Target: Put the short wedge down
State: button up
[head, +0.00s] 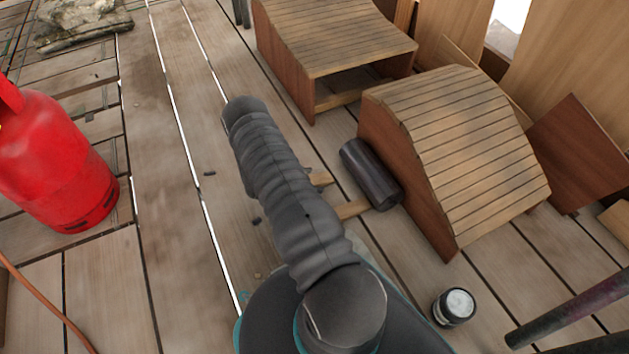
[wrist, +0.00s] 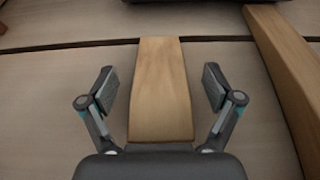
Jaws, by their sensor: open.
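The short wedge (wrist: 160,90) is a pale, tapered wooden piece. In the wrist view it lies flat, apparently on the deck boards, between my gripper's fingers. My gripper (wrist: 160,88) is open, with a gap between each finger and the wedge's sides. The wedge's near end is hidden by my gripper's body. In the head view only a small wooden end, probably this wedge (head: 320,179), shows beside my arm.
Another, longer wooden piece (wrist: 282,75) lies to the right, reaching a dark cylinder (head: 371,174). A curved slatted wooden piece (head: 470,140) stands beyond. A red gas bottle (head: 52,160) stands left, a small can (head: 454,307) lower right. Bare boards lie left of my arm.

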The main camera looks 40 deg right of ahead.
jog(key=p+v, duration=0.1)
jog(key=v, duration=1)
jog(key=shift+w+a+r, duration=0.1)
jog(key=shift+a+r, duration=0.15)
jog(key=s+a+r+m+y, duration=0.1)
jog(key=a+r+m+y, duration=0.15)
jog(key=r, duration=0.85)
jog(key=s+a+r+m+t+y, duration=0.1)
jog(key=a+r+m+y, duration=0.15)
jog(key=r, duration=0.85)
jog(key=s+a+r+m+y, duration=0.1)
jog(key=a+r+m, duration=0.25)
jog(key=r, duration=0.75)
jog(key=s+a+r+m+t+y, duration=0.3)
jog(key=s+a+r, duration=0.3)
jog(key=s+r, duration=0.3)
jog(key=s+a+r+m+t+y, duration=0.3)
jog(key=s+a+r, duration=0.3)
jog(key=s, duration=0.6)
notch_tip(320, 180, up, 3)
jog(key=shift+s+f+m+t+y, duration=0.15)
jog(key=shift+m+t+y, duration=0.2)
jog(key=shift+t+y, duration=0.4)
